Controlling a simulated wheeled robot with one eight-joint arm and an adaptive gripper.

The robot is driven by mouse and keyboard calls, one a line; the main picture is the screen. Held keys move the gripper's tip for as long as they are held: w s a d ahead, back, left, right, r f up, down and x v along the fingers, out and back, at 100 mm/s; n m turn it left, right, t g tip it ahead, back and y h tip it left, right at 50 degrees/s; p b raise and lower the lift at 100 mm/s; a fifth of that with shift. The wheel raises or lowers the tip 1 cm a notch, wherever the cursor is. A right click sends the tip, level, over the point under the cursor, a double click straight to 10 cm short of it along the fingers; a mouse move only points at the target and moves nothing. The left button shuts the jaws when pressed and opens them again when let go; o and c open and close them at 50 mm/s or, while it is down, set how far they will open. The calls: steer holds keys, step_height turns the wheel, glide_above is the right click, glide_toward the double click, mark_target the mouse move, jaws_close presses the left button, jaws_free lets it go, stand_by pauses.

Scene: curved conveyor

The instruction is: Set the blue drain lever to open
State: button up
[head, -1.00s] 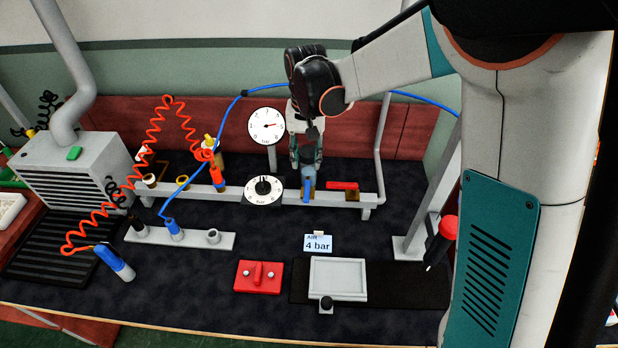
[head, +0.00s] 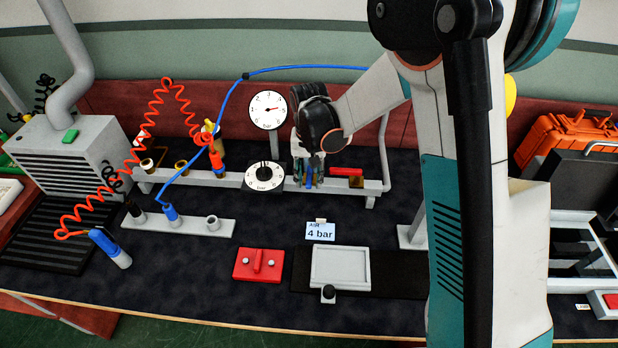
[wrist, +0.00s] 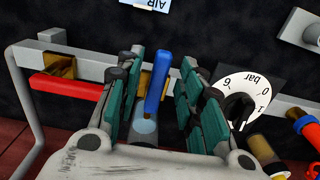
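The blue drain lever (head: 309,174) is on the grey manifold rail at the back of the bench, partly hidden by my fingers in the head view. In the wrist view the blue lever (wrist: 158,82) is in plain sight, pointing away from the rail over the dark mat. My gripper (head: 307,181) is at the rail, around the lever. In the wrist view my gripper (wrist: 160,78) is open, with one teal-padded finger on each side of the lever.
A red lever (head: 346,171) sits just right of the blue one. A bar dial with a black knob (head: 264,175) is close on the left, below a round gauge (head: 268,110). A blue hose (head: 300,68) arches behind.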

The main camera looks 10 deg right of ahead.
steer(key=shift+f, duration=0.1)
jaws_close()
steer(key=shift+d+n, duration=0.1)
steer(key=shift+n, duration=0.2)
steer(key=shift+w+d+n+b, duration=0.1)
steer(key=shift+d+n, duration=0.45)
steer(key=shift+n, duration=0.9)
steer(key=shift+w+d+n+b, duration=0.15)
steer(key=shift+d+n, duration=0.4)
steer(key=shift+n, duration=0.85)
steer(key=shift+w+d+n+b, duration=0.1)
steer(key=shift+d+n, duration=0.45)
steer(key=shift+n, duration=0.9)
jaws_free()
